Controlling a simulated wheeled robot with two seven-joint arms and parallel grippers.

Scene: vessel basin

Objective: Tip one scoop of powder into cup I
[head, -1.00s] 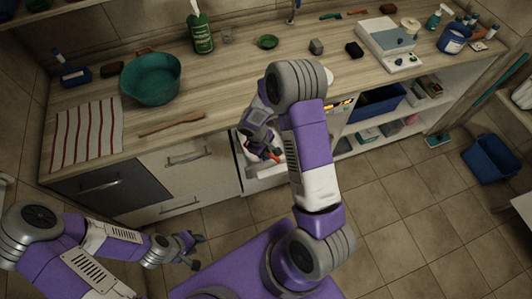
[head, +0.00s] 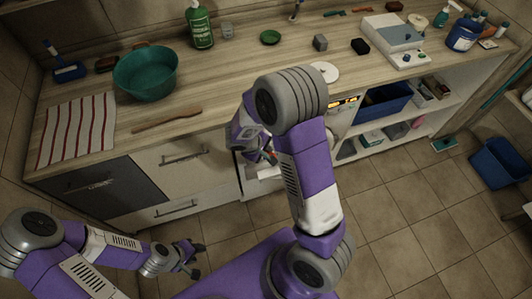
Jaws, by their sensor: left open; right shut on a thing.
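My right gripper (head: 263,156) is low in front of the counter, at an open white drawer or compartment (head: 266,173). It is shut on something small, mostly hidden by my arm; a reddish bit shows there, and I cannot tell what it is. My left gripper (head: 189,259) is open and empty, low over the floor at the lower left. A small clear cup (head: 227,31) stands at the back of the counter beside a green bottle (head: 201,26). I cannot read any label to tell cup I. No scoop or powder can be made out.
The wooden counter (head: 215,90) carries a teal basin (head: 146,72), a striped cloth (head: 78,130), a wooden spatula (head: 167,119), a grey cube (head: 320,42), a white device (head: 392,38) and a blue tub (head: 463,36). A blue bin (head: 500,163) stands on the floor at right.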

